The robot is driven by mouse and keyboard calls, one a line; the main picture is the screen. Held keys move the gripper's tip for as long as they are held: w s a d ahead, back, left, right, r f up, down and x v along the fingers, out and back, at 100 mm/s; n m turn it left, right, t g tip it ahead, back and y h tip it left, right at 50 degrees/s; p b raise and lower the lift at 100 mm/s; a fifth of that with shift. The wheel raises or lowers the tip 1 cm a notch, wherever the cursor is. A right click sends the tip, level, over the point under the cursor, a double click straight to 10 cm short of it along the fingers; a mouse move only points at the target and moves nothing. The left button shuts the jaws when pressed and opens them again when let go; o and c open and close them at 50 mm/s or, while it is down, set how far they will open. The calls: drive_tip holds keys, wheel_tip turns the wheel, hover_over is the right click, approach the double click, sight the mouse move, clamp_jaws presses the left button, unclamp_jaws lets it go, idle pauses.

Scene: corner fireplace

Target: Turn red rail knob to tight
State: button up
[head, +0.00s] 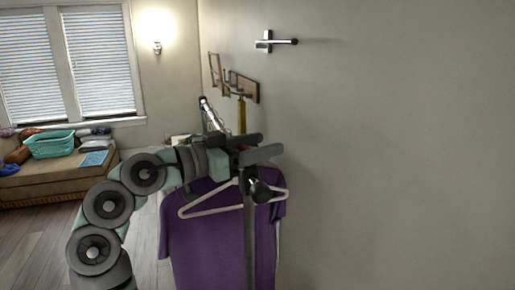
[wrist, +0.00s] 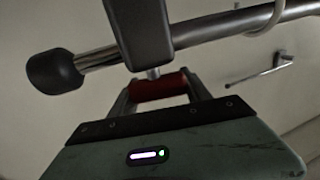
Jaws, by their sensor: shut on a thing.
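The red rail knob (wrist: 158,87) sits under a dark clamp block (wrist: 139,38) on the rail in the wrist view. My gripper (wrist: 158,92) has one finger on each side of the knob and is shut on it. A short metal stem joins knob and block. The rail (wrist: 210,28) is a metal tube with a black end cap (wrist: 54,72) at the left. In the head view my gripper (head: 238,156) is at the top of the garment rack, and only a sliver of red shows there. The knob's tightness cannot be told.
A purple shirt (head: 205,235) on a white hanger (head: 210,203) hangs just below my gripper. A metal wall bar (head: 276,41) and a wooden hook board (head: 243,88) are on the wall. A couch with a teal basket (head: 50,145) stands at the far left. The right side is clear.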

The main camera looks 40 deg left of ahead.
drive_tip(key=shift+s+d+m+g+h+p, duration=0.15)
drive_tip(key=shift+m+g+h+p, duration=0.2)
drive_tip(key=shift+m+h, duration=0.45)
drive_tip(key=shift+w+d+m+g+h+p, duration=0.15)
drive_tip(key=shift+m+g+h, duration=0.35)
drive_tip(key=shift+h, duration=0.6)
drive_tip(key=shift+s+f, duration=0.1)
drive_tip(key=shift+s, duration=0.05)
drive_tip(key=o, duration=1.4)
drive_tip(key=shift+d, duration=0.1)
drive_tip(key=shift+c, duration=0.2)
drive_tip(key=shift+s, duration=0.1)
drive_tip(key=v, duration=1)
drive_tip(key=shift+s+a, duration=0.2)
drive_tip(key=shift+a, duration=0.15)
